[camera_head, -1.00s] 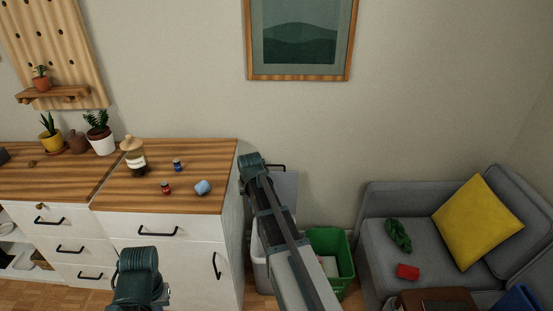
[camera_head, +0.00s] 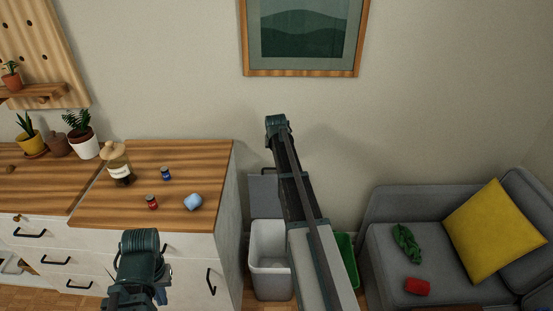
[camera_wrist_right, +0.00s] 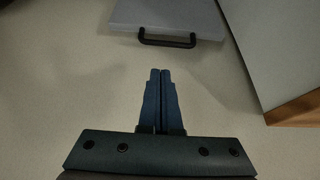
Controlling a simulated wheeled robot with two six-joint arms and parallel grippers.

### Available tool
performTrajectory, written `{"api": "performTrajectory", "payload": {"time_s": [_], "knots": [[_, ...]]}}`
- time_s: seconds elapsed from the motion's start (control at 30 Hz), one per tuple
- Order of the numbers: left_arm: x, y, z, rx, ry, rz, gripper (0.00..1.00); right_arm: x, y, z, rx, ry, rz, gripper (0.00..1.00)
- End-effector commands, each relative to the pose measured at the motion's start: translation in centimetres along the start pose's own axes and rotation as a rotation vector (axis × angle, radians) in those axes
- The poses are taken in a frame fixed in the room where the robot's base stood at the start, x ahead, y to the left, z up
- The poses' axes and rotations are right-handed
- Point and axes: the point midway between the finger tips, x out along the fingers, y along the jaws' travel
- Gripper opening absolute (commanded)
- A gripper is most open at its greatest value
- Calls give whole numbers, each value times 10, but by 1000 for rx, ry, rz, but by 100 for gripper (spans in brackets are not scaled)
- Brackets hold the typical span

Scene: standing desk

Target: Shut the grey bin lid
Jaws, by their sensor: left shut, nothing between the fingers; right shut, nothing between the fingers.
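The grey bin (camera_head: 270,268) stands on the floor against the right side of the cabinet, its top open. Its lid (camera_head: 262,197) is raised upright behind the opening, partly covered by my right arm. In the right wrist view the grey lid (camera_wrist_right: 172,14) shows at the top, with a black handle (camera_wrist_right: 167,40) on its edge. My right gripper (camera_wrist_right: 159,72) is shut and empty, apart from the handle, with wall behind it. Its fingers are hidden in the head view. My left gripper (camera_head: 160,296) is shut and empty, low in front of the cabinet.
A green bin (camera_head: 346,258) stands right of the grey bin, mostly behind my right arm. The wooden-topped cabinet (camera_head: 130,217) holds a jar (camera_head: 118,168), small bottles and a blue object (camera_head: 193,202). A grey sofa (camera_head: 380,255) is at the right.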

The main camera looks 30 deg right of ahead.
Motion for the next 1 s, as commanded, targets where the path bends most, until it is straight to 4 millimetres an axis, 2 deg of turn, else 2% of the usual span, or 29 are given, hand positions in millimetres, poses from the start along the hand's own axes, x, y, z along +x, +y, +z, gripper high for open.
{"api": "performTrajectory", "payload": {"time_s": [0.17, 0.37, 1.0], "knots": [[1, 0, 0, 0, 0, 0, 0, 1, 0, 0, 0, 0, 0, 0], [10, 1, 0, 0, 0, 0, 0, 11, 0, 1, 0, 0, 0, 0], [85, 8, -5, 0, 0, 0, 0, 96, 0, 1, 0, 0, 0, 0]]}}
